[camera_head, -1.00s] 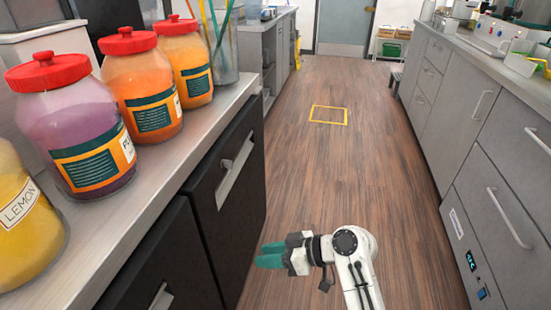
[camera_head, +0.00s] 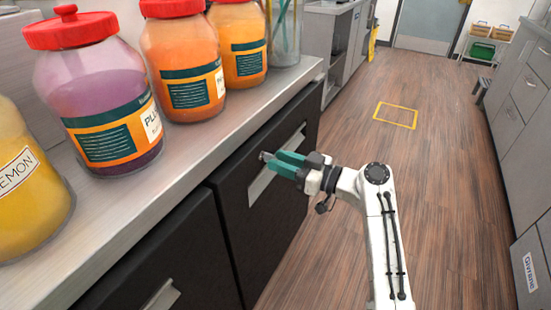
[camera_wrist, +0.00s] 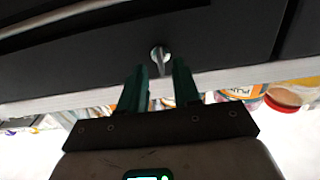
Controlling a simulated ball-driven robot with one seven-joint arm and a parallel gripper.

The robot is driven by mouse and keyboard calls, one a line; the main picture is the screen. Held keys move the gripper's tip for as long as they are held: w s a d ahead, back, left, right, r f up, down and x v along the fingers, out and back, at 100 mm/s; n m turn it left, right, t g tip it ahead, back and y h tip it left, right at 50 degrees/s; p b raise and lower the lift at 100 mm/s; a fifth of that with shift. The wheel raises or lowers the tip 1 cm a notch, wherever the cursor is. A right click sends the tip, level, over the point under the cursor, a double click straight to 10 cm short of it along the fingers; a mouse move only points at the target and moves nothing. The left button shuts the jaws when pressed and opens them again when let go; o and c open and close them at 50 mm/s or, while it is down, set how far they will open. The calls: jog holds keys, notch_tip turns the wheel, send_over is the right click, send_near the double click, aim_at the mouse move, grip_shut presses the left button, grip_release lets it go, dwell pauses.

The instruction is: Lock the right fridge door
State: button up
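The right fridge door (camera_head: 240,235) is black with a long pale handle (camera_head: 262,186) and looks closed under the counter. It also fills the upper part of the wrist view (camera_wrist: 90,60). A small silver key-like lock piece (camera_wrist: 160,56) sits near the door's counter-side edge; a bit of metal shows by the fingertips in the head view (camera_head: 265,155). My gripper (camera_head: 279,161) is at the upper part of this door. Its green fingers (camera_wrist: 159,76) are apart, one on each side of the lock piece's near end. I cannot tell whether they touch it.
The left fridge door (camera_head: 165,265) is alongside. The counter (camera_head: 150,210) above holds several red-lidded jars, including a purple one (camera_head: 100,105), close to its edge. The wooden floor (camera_head: 430,190) to the right is clear, with a yellow floor outline (camera_head: 396,115).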

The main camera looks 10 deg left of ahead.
aim_at(267, 158)
jog(key=shift+x, duration=1.2)
jog(key=shift+c, duration=0.4)
grip_shut()
